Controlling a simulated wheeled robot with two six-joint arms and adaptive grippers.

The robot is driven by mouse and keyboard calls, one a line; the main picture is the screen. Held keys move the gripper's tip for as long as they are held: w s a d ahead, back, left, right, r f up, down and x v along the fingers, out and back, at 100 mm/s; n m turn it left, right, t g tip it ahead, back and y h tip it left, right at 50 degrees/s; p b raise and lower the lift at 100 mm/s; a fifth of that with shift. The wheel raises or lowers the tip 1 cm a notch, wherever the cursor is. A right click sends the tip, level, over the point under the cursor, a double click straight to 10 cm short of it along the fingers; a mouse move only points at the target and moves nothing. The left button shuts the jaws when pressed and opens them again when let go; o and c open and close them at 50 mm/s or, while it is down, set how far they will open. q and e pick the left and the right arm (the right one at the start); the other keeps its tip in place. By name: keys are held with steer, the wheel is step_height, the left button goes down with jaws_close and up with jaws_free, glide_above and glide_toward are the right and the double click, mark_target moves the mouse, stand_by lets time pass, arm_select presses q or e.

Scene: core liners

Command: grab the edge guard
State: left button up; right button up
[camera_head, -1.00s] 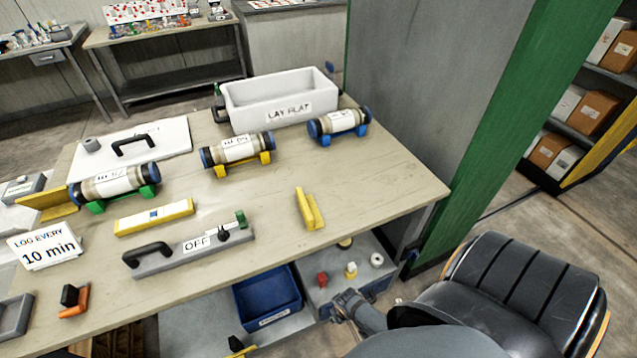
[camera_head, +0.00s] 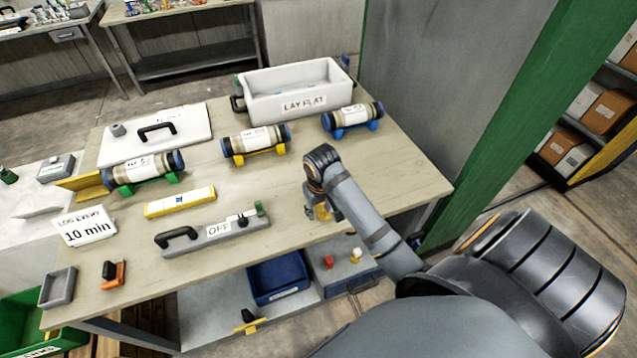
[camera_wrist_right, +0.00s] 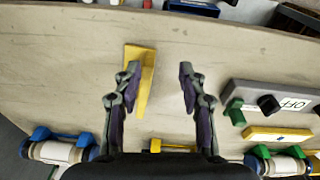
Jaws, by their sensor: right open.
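The edge guard is a yellow angled piece lying on the bench. In the wrist view the edge guard (camera_wrist_right: 147,84) shows beside and partly behind the left-hand finger, with much of it in the left part of the gap. In the head view only a little yellow of it (camera_head: 322,212) shows, the rest hidden by my right gripper (camera_head: 314,209). My right gripper is open over it, and in the wrist view its two fingers (camera_wrist_right: 159,78) stand apart with nothing clasped. Whether a finger touches the guard cannot be told. My left gripper is not in view.
A grey OFF bar (camera_head: 215,233) and a yellow bar (camera_head: 180,202) lie to the left. Core tubes on cradles, one on yellow (camera_head: 255,141) and one on blue (camera_head: 351,117), stand behind, before the white LAY FLAT trough (camera_head: 300,88). The right bench end is clear.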

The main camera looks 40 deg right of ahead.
steer(key=w+d+r, duration=0.1)
steer(key=w, duration=0.1)
steer(key=w+d+r+m, duration=0.1)
steer(key=w+r, duration=0.1)
steer(key=w+d+r+m+g, duration=0.1)
steer(key=w+r, duration=0.1)
steer(key=w, duration=0.1)
steer(key=shift+d+r+y, duration=0.1)
steer(key=shift+d+y, duration=0.1)
steer(key=shift+y, duration=0.1)
step_height(320, 180, down, 6)
steer(key=b, duration=0.6)
steer(key=shift+s, duration=0.1)
steer(key=f+b, duration=0.3)
steer(key=shift+s+d, duration=0.2)
steer(key=shift+w+f+p, duration=0.15)
steer(key=shift+f+p, duration=0.35)
steer(key=shift+f, duration=0.25)
jaws_close()
